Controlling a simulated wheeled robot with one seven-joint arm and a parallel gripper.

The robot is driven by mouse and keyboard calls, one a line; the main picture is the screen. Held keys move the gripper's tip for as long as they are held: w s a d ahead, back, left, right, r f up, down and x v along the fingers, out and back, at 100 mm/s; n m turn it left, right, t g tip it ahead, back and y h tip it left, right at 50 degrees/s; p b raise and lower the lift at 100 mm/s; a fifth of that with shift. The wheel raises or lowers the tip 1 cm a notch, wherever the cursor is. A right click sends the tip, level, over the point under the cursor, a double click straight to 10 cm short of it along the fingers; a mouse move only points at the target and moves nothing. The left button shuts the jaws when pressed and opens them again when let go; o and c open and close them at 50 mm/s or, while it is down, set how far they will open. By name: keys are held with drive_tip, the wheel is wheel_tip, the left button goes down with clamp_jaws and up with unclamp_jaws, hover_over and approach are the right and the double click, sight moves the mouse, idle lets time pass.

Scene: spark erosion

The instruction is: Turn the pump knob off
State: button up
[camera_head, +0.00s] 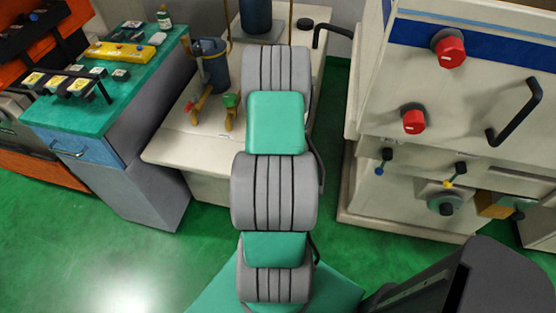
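Two red knobs with white index marks are on the cream machine panel at the right: an upper red knob (452,52) and a lower red knob (413,121). Which, if either, is the pump knob cannot be told, as no readable label shows. A dark blue cylinder unit (214,68) with brass fittings stands on the cream cabinet, with a small red handle (188,106) and a green handle (230,100) at its base. My grey and green arm reaches up the middle of the view, left of the red knobs. My gripper is not visible.
A black handle (516,112) juts from the machine front, with small black levers (383,160) below. A green-topped bench (122,94) with tools stands at the left. The cream cabinet (165,150) is behind my arm. Green floor (200,240) is clear at lower left.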

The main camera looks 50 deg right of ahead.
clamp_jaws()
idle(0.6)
